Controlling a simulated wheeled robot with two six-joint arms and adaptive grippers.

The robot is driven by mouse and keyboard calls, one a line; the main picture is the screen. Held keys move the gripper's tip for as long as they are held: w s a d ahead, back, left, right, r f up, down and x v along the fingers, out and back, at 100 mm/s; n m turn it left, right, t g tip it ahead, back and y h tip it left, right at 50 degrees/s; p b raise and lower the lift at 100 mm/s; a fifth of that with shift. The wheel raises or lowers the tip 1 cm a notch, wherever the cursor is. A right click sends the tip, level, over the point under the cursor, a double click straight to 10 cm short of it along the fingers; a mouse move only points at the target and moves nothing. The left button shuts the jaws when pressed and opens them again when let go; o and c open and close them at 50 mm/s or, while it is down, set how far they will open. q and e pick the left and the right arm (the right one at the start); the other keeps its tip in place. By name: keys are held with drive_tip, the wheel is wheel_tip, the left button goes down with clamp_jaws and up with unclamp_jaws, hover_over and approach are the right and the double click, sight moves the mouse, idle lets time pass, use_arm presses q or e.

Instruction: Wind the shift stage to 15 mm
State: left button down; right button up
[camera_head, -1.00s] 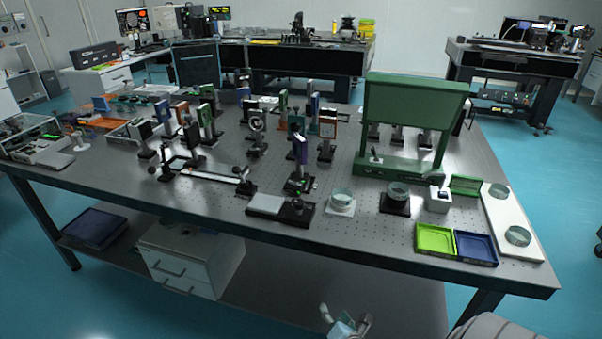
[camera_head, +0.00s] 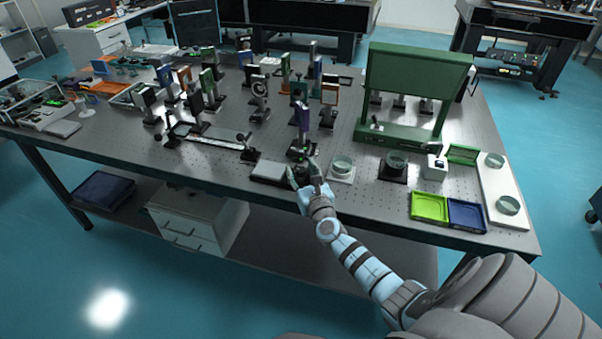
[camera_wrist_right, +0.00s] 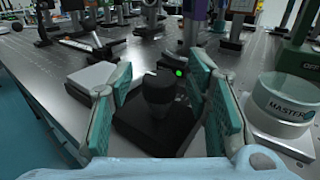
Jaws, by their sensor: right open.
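A dark unit with a stubby round black knob (camera_wrist_right: 160,92) and a small green light stands at the table's front edge. I take it for the shift stage, but no millimetre reading is legible. My right gripper (camera_head: 302,173) is open at this unit in the head view. In the right wrist view its two teal fingers (camera_wrist_right: 160,108) stand on either side of the knob, with gaps that look clear. The purple-faced upright mount (camera_head: 303,118) stands just behind the unit. My left gripper is not in view.
A pale flat block (camera_head: 270,171) lies left of the unit. A glass dish on a white base (camera_head: 341,170), labelled MASTER in the wrist view, stands close on the right. A green frame (camera_head: 415,85), green tray (camera_head: 430,207) and blue tray (camera_head: 467,214) are farther right.

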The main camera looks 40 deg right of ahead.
drive_tip(key=shift+w+d, duration=0.1)
drive_tip(key=shift+w, duration=0.1)
clamp_jaws()
drive_tip(key=shift+r, duration=0.1)
drive_tip(key=shift+m+h, duration=0.3)
drive_tip(key=shift+h, duration=0.1)
drive_tip(key=shift+m+g+h+p, duration=0.55)
drive_tip(key=shift+m+g+h, duration=0.25)
drive_tip(key=shift+h, duration=0.3)
drive_tip(key=shift+m+g+h, duration=0.6)
drive_tip(key=shift+m+h, duration=0.1)
drive_tip(key=shift+h, duration=0.2)
drive_tip(key=shift+m+g+h+b, duration=0.9)
drive_tip(key=shift+m+g+h, duration=0.4)
drive_tip(key=shift+g+h, duration=0.15)
